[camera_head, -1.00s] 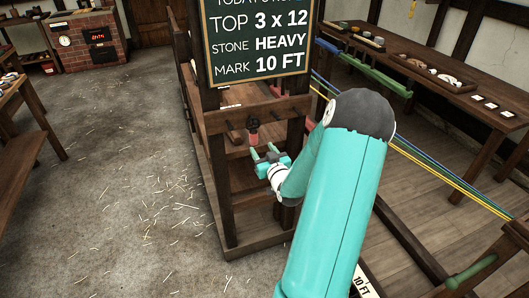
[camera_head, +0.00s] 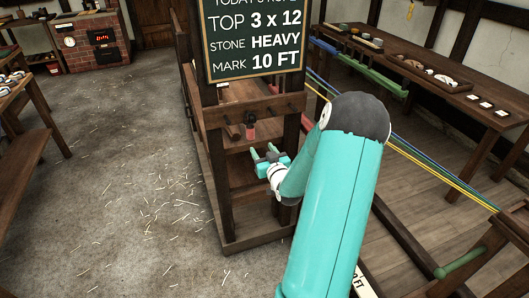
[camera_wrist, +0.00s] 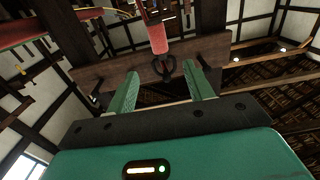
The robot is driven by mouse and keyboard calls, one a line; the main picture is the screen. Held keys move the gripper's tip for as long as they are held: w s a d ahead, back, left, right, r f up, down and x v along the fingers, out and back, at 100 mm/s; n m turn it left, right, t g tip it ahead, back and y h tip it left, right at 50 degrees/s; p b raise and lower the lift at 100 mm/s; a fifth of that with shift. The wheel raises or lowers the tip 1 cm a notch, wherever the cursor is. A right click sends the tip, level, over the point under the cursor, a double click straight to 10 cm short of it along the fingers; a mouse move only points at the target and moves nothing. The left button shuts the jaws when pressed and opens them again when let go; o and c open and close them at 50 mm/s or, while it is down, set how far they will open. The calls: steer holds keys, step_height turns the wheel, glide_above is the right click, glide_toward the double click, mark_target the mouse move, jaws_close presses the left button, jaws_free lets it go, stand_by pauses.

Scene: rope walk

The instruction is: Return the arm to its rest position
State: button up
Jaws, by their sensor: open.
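My gripper (camera_head: 266,154) is open and empty in front of the wooden rack (camera_head: 229,170), below its crossbar. In the wrist view my gripper (camera_wrist: 160,85) shows two green fingers spread apart. A red cylindrical piece (camera_head: 250,132) hangs at the crossbar, just above and left of my fingertips. It also shows in the wrist view as a red cylinder (camera_wrist: 158,40) with a dark hook (camera_wrist: 166,68) below it, beyond the gap between the fingers. My fingers look apart from both. My arm reaches forward from the bottom of the head view.
A chalkboard (camera_head: 254,38) is mounted on the rack above my gripper. Coloured ropes (camera_head: 415,160) run along the right side. A long table (camera_head: 440,95) with trays stands at the right. A brick stove (camera_head: 95,42) is at the back left. The straw-strewn floor (camera_head: 120,190) at left is open.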

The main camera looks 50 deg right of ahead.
steer(key=w+a+r+n+g+y, duration=0.25)
steer(key=a+r, duration=0.35)
steer(key=a, duration=0.6)
steer(key=w+a+r+n+g+y, duration=0.1)
steer(key=a+r+n+g+y, duration=0.15)
steer(key=a+r, duration=0.6)
steer(key=s+a+r+g+y, duration=0.3)
steer(key=s+a+g, duration=0.2)
steer(key=s+a, duration=1.5)
steer(key=a, duration=0.3)
steer(key=shift+s+a+n, duration=0.15)
steer(key=shift+a+n, duration=0.15)
steer(key=shift+a, duration=0.05)
